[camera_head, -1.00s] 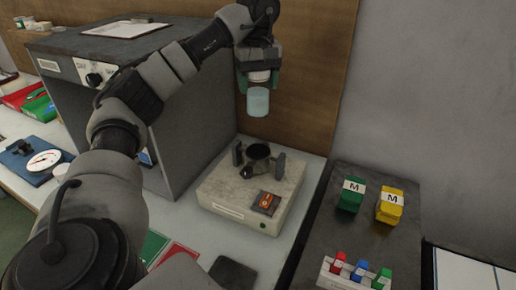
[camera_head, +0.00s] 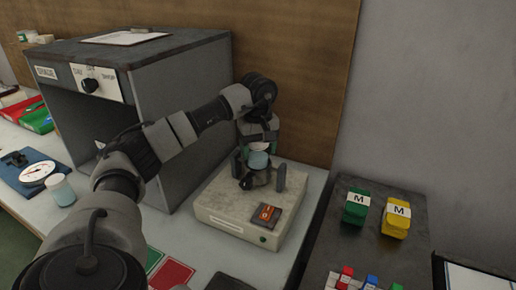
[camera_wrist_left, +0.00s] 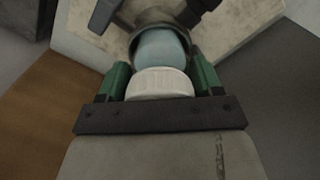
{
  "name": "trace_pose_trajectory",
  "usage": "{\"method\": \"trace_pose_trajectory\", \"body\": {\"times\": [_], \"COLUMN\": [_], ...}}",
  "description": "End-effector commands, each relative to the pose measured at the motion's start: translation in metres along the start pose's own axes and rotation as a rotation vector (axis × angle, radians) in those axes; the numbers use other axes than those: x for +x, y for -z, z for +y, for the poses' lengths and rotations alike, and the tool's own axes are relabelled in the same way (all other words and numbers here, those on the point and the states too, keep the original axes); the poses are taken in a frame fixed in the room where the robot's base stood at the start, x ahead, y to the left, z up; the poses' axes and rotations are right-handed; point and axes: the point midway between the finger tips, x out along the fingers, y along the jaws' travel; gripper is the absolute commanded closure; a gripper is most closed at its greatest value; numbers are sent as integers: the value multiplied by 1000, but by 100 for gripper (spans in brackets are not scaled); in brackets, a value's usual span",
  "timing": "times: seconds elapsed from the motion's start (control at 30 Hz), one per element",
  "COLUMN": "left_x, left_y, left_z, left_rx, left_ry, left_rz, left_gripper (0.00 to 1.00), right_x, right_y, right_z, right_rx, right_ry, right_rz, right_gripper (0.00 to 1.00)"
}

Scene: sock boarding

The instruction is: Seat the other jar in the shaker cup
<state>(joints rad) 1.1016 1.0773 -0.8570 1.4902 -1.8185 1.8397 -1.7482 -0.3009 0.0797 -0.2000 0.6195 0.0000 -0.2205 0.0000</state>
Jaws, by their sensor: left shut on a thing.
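My left gripper (camera_head: 258,143) is shut on a jar (camera_head: 258,160) with a pale blue body and a white lid. It holds the jar at the dark shaker cup (camera_head: 247,182) on the beige shaker. In the left wrist view, the green fingers of my left gripper (camera_wrist_left: 162,82) stand either side of the white lid, and the jar body (camera_wrist_left: 161,48) reaches into the mouth of the cup (camera_wrist_left: 133,40). Whether it touches the bottom is hidden. Another white-lidded jar (camera_head: 61,190) stands on the bench at the left. My right gripper is not in view.
The beige shaker base (camera_head: 225,207) has a red switch (camera_head: 266,213) and dark uprights beside the cup. A large grey box (camera_head: 190,85) stands close on its left. Green and yellow blocks marked M (camera_head: 397,218) lie on a dark surface at right.

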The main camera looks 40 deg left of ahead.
Motion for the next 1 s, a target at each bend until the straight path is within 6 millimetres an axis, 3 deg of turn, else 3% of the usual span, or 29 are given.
{"method": "trace_pose_trajectory", "body": {"times": [0.3,0.33,0.5,0.83,1.0], "left_x": [3,3,2,-4,-30], "left_y": [0,0,0,0,0], "left_z": [0,0,0,0,1], "left_rx": [0,0,0,0,0], "left_ry": [0,0,0,-3,-6], "left_rz": [0,0,0,1,1], "left_gripper": [62,31,9,9,9], "right_x": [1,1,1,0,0], "right_y": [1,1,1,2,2], "right_z": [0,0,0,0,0], "right_rx": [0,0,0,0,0], "right_ry": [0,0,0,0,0], "right_rz": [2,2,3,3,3], "right_gripper": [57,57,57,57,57]}}
